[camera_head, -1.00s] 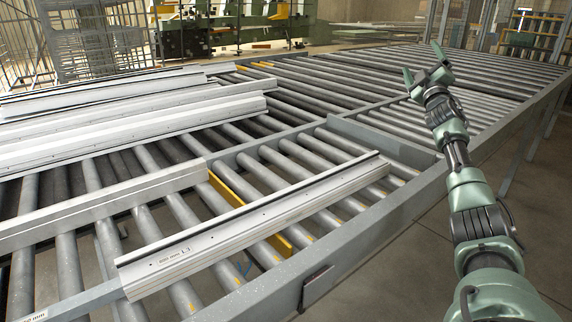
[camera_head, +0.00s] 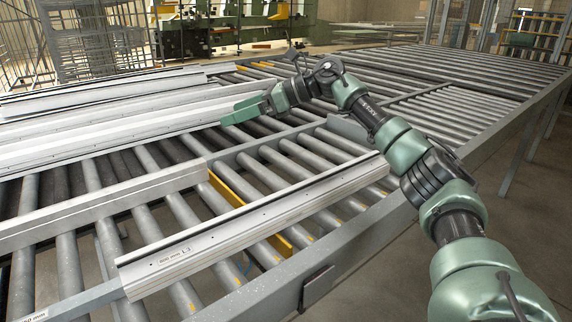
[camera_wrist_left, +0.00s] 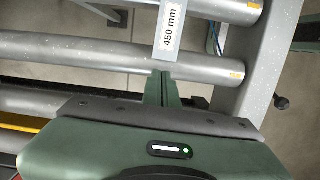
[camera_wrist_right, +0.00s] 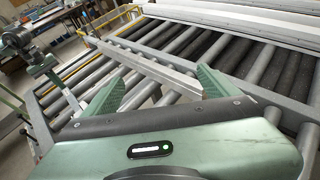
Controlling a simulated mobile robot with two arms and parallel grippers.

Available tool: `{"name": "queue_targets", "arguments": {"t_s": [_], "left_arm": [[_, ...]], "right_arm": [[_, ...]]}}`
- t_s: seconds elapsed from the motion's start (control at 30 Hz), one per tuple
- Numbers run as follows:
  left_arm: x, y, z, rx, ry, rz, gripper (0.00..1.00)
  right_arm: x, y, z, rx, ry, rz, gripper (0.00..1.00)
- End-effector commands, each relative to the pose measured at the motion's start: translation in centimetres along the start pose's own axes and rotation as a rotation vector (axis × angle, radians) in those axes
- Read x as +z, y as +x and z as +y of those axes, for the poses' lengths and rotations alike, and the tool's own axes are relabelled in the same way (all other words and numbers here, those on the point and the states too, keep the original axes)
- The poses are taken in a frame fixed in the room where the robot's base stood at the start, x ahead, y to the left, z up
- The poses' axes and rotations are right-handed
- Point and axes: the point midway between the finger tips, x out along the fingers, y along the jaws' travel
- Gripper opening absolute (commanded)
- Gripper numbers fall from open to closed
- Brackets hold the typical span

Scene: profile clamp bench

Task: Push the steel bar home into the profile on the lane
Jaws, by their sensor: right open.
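The profile (camera_head: 250,225), a long pale metal section with a small label, lies along the lane's rollers in the head view. The steel bar (camera_head: 85,300), grey with a "450 mm" label, sticks out of its near left end; how deep it sits inside is hidden. The bar also shows in the left wrist view (camera_wrist_left: 170,28). My left gripper (camera_wrist_left: 162,74) is shut, with its fingertips at the bar's end; I cannot tell whether they touch. My right gripper (camera_head: 240,112) is open and empty, beyond the profile; its spread fingers show in the right wrist view (camera_wrist_right: 160,70).
A yellow strip (camera_head: 225,190) runs between rollers. The lane's grey side rail (camera_head: 350,245) borders the near side. The rollers at the far right (camera_head: 480,75) are clear.

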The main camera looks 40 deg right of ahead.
Motion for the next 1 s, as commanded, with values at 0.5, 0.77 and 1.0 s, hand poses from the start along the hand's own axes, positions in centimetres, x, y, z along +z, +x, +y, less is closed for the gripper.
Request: {"name": "queue_targets", "arguments": {"t_s": [0.5,0.77,1.0], "left_arm": [[0.0,0.0,0.0,0.0,0.0,0.0,0.0],[0.0,0.0,0.0,0.0,0.0,0.0,0.0],[0.0,0.0,0.0,0.0,0.0,0.0,0.0]], "right_arm": [[-13.8,-5.4,4.8,0.368,-0.657,1.067,0.89],[-15.6,-6.7,4.7,0.409,-0.681,1.164,0.89],[-19.6,-5.2,4.5,0.41,-0.678,1.161,0.89]]}}
